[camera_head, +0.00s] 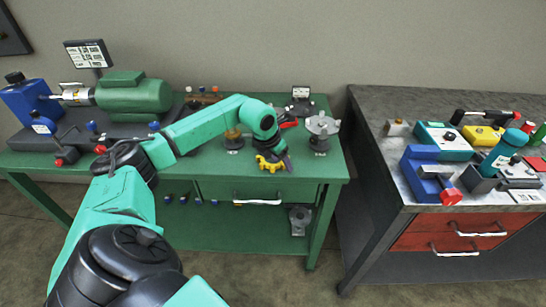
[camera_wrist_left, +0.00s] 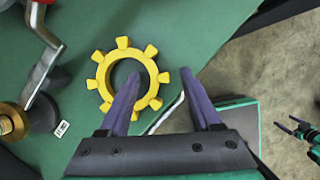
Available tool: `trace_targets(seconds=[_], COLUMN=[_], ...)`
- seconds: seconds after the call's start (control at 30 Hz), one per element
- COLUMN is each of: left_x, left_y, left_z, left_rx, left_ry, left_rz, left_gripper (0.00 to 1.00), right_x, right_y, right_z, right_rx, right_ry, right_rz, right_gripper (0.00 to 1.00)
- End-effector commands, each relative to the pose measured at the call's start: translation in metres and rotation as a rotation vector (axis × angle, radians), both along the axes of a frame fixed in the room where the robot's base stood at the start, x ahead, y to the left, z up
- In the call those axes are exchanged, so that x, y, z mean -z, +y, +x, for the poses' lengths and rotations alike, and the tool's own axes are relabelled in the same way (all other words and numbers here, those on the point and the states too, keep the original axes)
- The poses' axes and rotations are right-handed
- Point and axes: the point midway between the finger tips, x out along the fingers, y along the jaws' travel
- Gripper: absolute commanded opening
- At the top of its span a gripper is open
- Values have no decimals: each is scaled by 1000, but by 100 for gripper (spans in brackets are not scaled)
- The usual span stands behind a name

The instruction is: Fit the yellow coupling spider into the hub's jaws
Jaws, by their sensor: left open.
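The yellow coupling spider (camera_head: 268,165) is a toothed ring near the front edge of the green bench. In the left wrist view the spider (camera_wrist_left: 103,72) lies flat, its centre hole showing green bench top. My left gripper (camera_head: 277,155) is open and empty above it. A grey jawed hub (camera_head: 322,126) stands upright on the bench's right end. A small teal and dark shape in the wrist view looks like my right gripper (camera_wrist_left: 302,132).
A green motor (camera_head: 133,92) and blue unit (camera_head: 28,102) stand at the bench's left. A brass-coloured part (camera_head: 234,138) stands left of my gripper. Another grey part (camera_head: 300,220) sits on the lower shelf. A second, crowded workbench (camera_head: 385,160) stands right, across a gap.

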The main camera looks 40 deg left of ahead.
Motion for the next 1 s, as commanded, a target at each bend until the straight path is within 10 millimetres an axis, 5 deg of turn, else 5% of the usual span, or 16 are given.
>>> trace_targets(seconds=[0.17,0.37,0.77,1.0], left_x=[1,1,-6,-55], left_y=[0,0,0,0], left_z=[1,1,1,2], left_rx=[0,0,0,0], left_ry=[-1,-2,-4,-10], left_rz=[0,0,0,-1], left_gripper=[64,0,0,0], right_x=[0,0,1,5], right_y=[0,0,-2,-2], right_z=[0,0,0,0], right_rx=[0,0,0,0], right_ry=[0,0,0,-1], right_rz=[0,0,-2,-3], right_gripper=[100,100,100,100])
